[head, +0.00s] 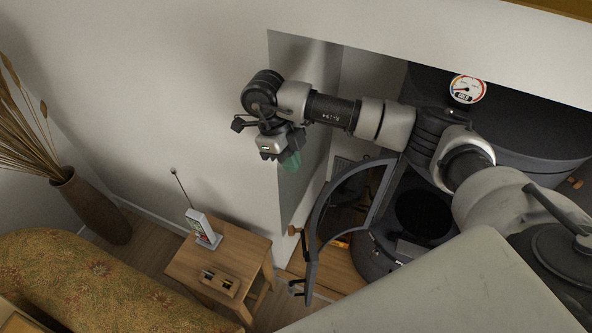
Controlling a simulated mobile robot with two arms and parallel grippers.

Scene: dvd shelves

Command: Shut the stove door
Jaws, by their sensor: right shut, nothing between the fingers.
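The stove (375,258) is dark, rounded metal in a wall recess at the right. Its door (317,225), a dark curved frame with a window, stands open and swung out to the left. Latch parts and a wooden knob show along the door's outer edge. The stove opening (423,213) looks black inside. My right gripper (287,158) is shut and empty, above and to the left of the door, apart from it in the picture. A greenish patch shows just below its fingers. My right arm crosses in front of the stove's upper part. My left gripper is out of view.
A small wooden table (190,265) with a white radio-like device (203,229) stands left of the door. A patterned armchair (75,285) and a tall brown vase (93,208) are further left. A round gauge (468,89) is on the stove.

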